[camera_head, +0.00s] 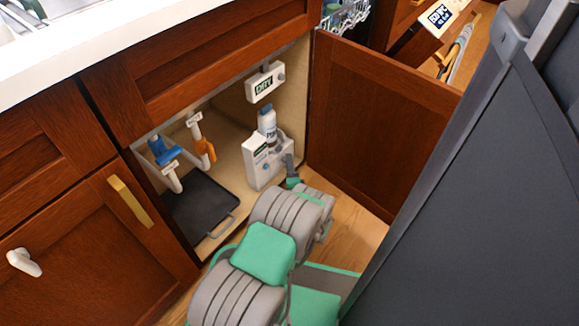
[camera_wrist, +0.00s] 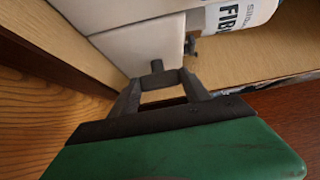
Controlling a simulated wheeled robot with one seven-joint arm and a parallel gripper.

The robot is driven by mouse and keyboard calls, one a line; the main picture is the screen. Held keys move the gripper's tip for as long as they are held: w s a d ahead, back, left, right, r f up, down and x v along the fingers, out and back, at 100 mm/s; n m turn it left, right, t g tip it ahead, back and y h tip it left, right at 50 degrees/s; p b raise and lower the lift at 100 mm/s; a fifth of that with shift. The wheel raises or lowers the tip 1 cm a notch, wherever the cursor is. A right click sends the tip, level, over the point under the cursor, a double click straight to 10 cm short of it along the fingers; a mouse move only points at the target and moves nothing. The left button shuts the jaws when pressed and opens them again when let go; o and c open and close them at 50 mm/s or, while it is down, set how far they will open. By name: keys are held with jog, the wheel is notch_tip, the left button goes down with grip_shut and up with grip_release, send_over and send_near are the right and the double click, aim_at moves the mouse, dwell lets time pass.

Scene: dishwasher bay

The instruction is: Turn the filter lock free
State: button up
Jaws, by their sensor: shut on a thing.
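In the wrist view, my gripper (camera_wrist: 161,82) has its two dark fingers on either side of a small dark grey bar with a short stub, which I take to be the filter lock (camera_wrist: 157,67). The fingers are shut on it, against the lower part of a white housing (camera_wrist: 142,42). In the head view, the white housing (camera_head: 260,163) stands at the right of the open cabinet, with a label on its front. My arm reaches to its right side and hides most of the gripper and lock there. The lock's turn angle cannot be told.
A white bottle (camera_head: 267,122) stands by the housing's top; it shows in the wrist view (camera_wrist: 235,12). A "DRY" sign box (camera_head: 265,83) hangs above. The open door (camera_head: 370,120) bounds the right.

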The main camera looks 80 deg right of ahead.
jog(key=o, duration=1.4)
jog(key=p+v, duration=0.2)
jog(key=v, duration=0.5)
jog(key=shift+s+a, duration=0.1)
jog(key=shift+a, duration=0.15)
